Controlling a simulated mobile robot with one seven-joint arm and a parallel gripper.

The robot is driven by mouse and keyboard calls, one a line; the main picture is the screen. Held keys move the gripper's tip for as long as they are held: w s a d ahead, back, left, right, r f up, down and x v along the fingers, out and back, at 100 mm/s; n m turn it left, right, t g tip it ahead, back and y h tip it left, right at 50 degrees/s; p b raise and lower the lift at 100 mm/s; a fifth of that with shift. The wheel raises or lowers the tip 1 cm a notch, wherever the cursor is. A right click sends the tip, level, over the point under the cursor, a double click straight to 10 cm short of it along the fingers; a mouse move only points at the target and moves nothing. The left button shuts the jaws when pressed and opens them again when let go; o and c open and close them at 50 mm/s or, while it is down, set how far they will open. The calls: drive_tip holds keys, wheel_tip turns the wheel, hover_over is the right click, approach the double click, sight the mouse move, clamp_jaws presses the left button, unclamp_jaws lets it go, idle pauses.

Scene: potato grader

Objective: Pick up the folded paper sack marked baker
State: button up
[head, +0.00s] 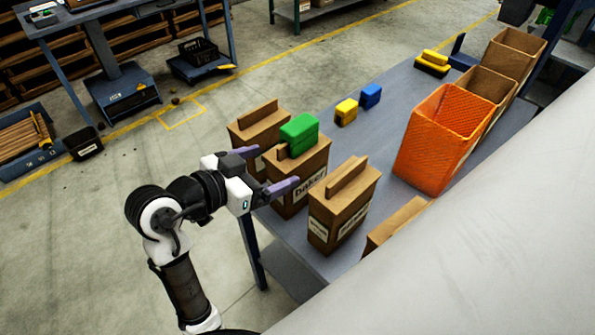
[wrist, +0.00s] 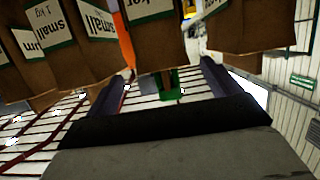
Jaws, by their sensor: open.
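The brown paper sack marked baker (head: 312,172) stands upright on the grey-blue table, in the middle of a row of similar sacks. A green block (head: 299,130) sits on its top. In the wrist view a sack with a label ending in "ker" (wrist: 160,42) shows upside down at the top, between my fingers. My gripper (head: 268,168) is open at the baker sack's left end, one purple finger across its labelled face and the other toward its far side. Both fingers show in the wrist view (wrist: 165,75). I cannot tell whether they touch the sack.
One sack (head: 258,126) stands close behind and another (head: 343,205) close in front. A further sack (head: 397,222) is partly hidden. Yellow (head: 346,112) and blue (head: 371,96) blocks, an orange crate (head: 437,145) and brown bins (head: 487,95) share the table. Clear tabletop lies between blocks and crate.

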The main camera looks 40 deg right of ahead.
sight(283, 159)
drive_tip(key=p+x, duration=0.2)
drive_tip(key=x, duration=0.5)
drive_tip(key=shift+w+d+f, duration=0.1)
drive_tip(key=shift+w+d, duration=0.1)
clamp_jaws()
idle(0.5)
